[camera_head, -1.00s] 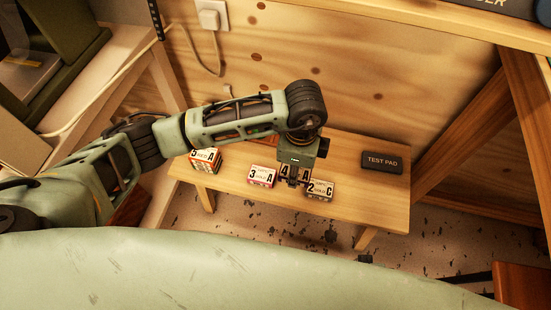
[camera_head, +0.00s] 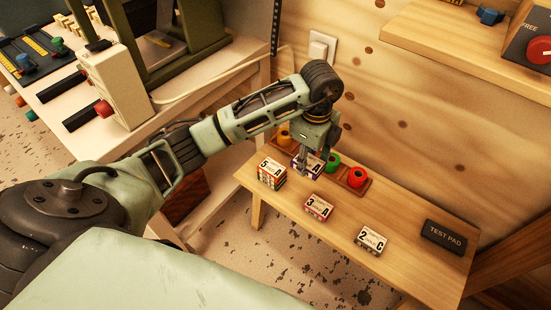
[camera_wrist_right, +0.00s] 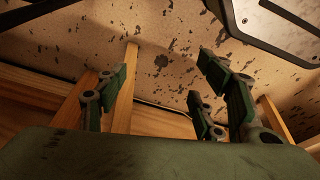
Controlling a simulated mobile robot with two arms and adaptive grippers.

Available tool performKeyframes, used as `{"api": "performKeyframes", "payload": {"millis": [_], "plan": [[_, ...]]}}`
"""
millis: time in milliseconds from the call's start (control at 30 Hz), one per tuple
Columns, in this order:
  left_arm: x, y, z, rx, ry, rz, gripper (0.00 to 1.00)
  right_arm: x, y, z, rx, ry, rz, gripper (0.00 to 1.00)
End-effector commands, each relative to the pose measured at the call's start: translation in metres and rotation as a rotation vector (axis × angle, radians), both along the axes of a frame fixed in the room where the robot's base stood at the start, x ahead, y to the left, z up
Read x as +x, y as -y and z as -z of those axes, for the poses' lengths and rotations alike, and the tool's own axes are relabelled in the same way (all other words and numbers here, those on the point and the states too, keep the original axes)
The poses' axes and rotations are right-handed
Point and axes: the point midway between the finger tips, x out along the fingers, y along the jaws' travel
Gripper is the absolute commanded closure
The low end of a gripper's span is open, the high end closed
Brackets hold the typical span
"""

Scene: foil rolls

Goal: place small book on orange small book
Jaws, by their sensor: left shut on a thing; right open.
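My left gripper (camera_head: 304,173) points down and is shut on a small book-like box marked A (camera_head: 314,163) with dark purple sides. It holds the box at the far left of the wooden table, between the 5 A stack and the coloured rolls; I cannot tell how high it is. The 5 A stack (camera_head: 272,173) shows red and green sides. A 3 A box (camera_head: 319,207) with red-orange sides and a 2 C box (camera_head: 371,241) lie apart to the right. No box is plainly marked as the orange book. My right gripper (camera_wrist_right: 158,103) is open and empty in the right wrist view.
A brown tray (camera_head: 343,186) with orange, green (camera_head: 333,162) and red (camera_head: 357,177) rolls lies against the wall behind the boxes. A dark TEST PAD block (camera_head: 443,236) sits at the table's right end. Bare tabletop (camera_head: 400,215) lies between them. A workbench stands to the left.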

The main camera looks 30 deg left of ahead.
Motion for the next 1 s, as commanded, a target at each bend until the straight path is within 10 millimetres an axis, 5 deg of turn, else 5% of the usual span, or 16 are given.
{"api": "performKeyframes", "payload": {"millis": [200,400,800,1000], "plan": [[0.001,-0.053,0.034,0.002,-0.003,-0.006,0.84,0.006,0.0,-0.024,0.001,0.015,0.002,0.38],[0.003,-0.084,0.052,0.001,-0.001,-0.004,0.84,0.008,0.0,-0.042,0.001,0.023,0.004,0.38],[0.003,-0.09,0.093,-0.001,0.0,-0.001,0.84,0.009,0.001,-0.075,0.002,0.042,0.007,0.38],[0.004,-0.09,0.095,-0.001,0.002,-0.001,0.84,0.008,0.001,-0.079,0.002,0.04,0.008,0.38]]}}
